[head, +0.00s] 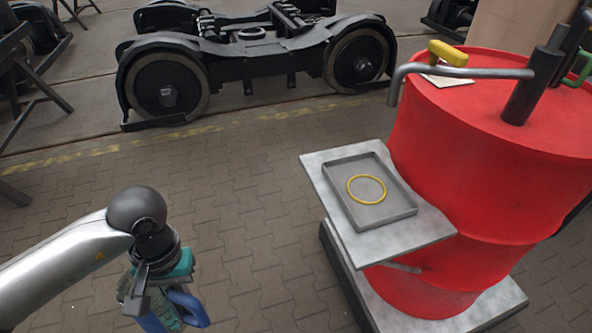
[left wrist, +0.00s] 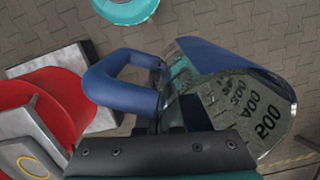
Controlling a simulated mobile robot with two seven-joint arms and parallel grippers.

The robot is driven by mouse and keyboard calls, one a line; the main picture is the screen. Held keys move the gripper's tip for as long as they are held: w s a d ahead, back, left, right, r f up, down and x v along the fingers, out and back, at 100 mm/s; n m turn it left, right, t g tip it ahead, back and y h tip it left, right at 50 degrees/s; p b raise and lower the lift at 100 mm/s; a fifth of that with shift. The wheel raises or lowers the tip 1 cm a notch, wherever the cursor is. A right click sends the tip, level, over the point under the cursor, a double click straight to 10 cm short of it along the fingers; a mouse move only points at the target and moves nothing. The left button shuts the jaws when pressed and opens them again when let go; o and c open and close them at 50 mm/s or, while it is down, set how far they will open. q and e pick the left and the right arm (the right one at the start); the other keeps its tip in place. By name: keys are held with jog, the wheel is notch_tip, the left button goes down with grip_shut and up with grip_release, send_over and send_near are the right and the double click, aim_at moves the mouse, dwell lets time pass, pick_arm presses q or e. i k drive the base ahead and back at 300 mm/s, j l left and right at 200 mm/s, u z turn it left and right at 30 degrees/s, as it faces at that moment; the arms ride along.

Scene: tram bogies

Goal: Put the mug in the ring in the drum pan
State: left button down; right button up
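The mug (head: 160,318) is a clear measuring mug with a blue handle and blue rim, low at the left of the head view. My left gripper (head: 148,285) is shut on it and holds it over the paved floor, left of the drum. In the left wrist view the mug (left wrist: 240,105) shows its volume numbers and looks tilted; the finger contact is partly hidden. The drum pan (head: 391,218) is a shallow grey tray on a shelf at the red drum's side. The yellow ring (head: 366,203) lies flat in it, empty. My right gripper is out of view.
The red drum (head: 480,150) stands right of the pan. A pump (head: 530,90) with a bent spout and a yellow handle (head: 448,53) are above its top. A tram bogie (head: 250,60) stands at the back. The paved floor between mug and shelf is clear.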

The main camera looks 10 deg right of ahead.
aim_at(359, 184)
jog(key=i+j+z, duration=0.1)
jog(key=z, duration=0.4)
jog(key=i+j+z, duration=0.15)
jog(key=z, duration=0.35)
jog(key=i+j+z, duration=0.25)
jog(key=z, duration=0.25)
jog(key=i+j+z, duration=0.25)
jog(key=j+z, duration=0.25)
